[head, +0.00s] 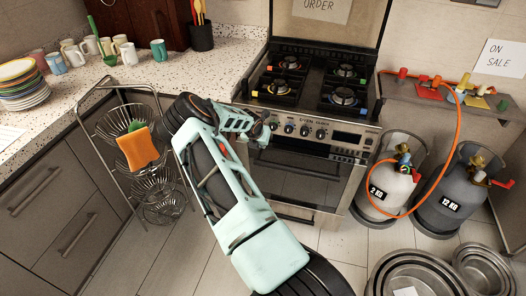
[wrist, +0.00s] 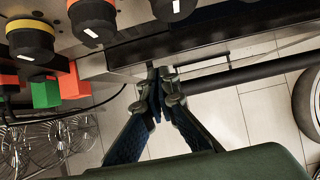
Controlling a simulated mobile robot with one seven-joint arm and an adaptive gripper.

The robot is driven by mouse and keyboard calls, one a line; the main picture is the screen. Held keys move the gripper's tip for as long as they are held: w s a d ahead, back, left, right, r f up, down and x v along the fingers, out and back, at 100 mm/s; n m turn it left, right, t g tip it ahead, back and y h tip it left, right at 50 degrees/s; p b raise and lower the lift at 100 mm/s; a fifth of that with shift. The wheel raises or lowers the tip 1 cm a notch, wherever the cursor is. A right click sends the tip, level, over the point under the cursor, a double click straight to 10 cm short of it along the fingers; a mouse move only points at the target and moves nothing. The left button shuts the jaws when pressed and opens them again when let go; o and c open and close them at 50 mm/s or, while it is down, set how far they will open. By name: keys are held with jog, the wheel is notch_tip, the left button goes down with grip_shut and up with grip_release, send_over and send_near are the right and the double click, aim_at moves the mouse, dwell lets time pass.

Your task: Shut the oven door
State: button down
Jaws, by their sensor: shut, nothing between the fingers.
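The oven (head: 318,138) stands against the back wall, under a gas hob. Its door (head: 305,182) has a dark glass panel and lies near the oven front; I cannot tell whether a narrow gap is left. The door handle is a dark bar (wrist: 245,75) in the wrist view, running right from my fingertips. My gripper (head: 268,132) is at the left end of the oven front, just below the knob panel. In the wrist view my gripper (wrist: 163,82) is shut and empty, its tips at or very near the handle's left end. Contact is unclear.
Gas cylinders (head: 392,178) with an orange hose stand right of the oven. Steel pans (head: 420,272) lie at the lower right. Tiled floor is bare before the oven.

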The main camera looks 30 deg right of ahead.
notch_tip(320, 180, up, 5)
jog(key=w+d, duration=0.1)
jog(key=s+f+m, duration=0.1)
jog(key=s+f, duration=0.2)
jog(key=s+d+f+m+g+y+b, duration=0.1)
jog(key=s+f+m, duration=0.1)
jog(key=s+f, duration=0.1)
jog(key=s+d+f+m+b, duration=0.1)
jog(key=s+f+m, duration=0.1)
jog(key=s+f, duration=0.1)
jog(key=shift+s+d+f+y, duration=0.15)
jog(key=shift+d+f+y, duration=0.1)
jog(key=shift+f+y, duration=0.2)
jog(key=s+a+f+m+y+b, duration=0.2)
jog(key=s+a+f+m+y, duration=0.1)
jog(key=s+f+m, duration=0.55)
jog(key=s+a+f+m+y+b, duration=0.3)
jog(key=s+f+m, duration=0.5)
jog(key=f, duration=0.1)
jog(key=n+t+h+b, duration=1)
jog(key=n+h, duration=0.7)
jog(key=n, duration=0.5)
send_near(345, 164)
jog(key=shift+m+g+h, duration=0.25)
jog(key=shift+g, duration=0.25)
jog(key=b+x, duration=0.2)
jog(key=x, duration=0.5)
jog(key=shift+w+a+r, duration=0.1)
jog(key=shift+a+r, duration=0.05)
jog(key=shift+a, duration=0.05)
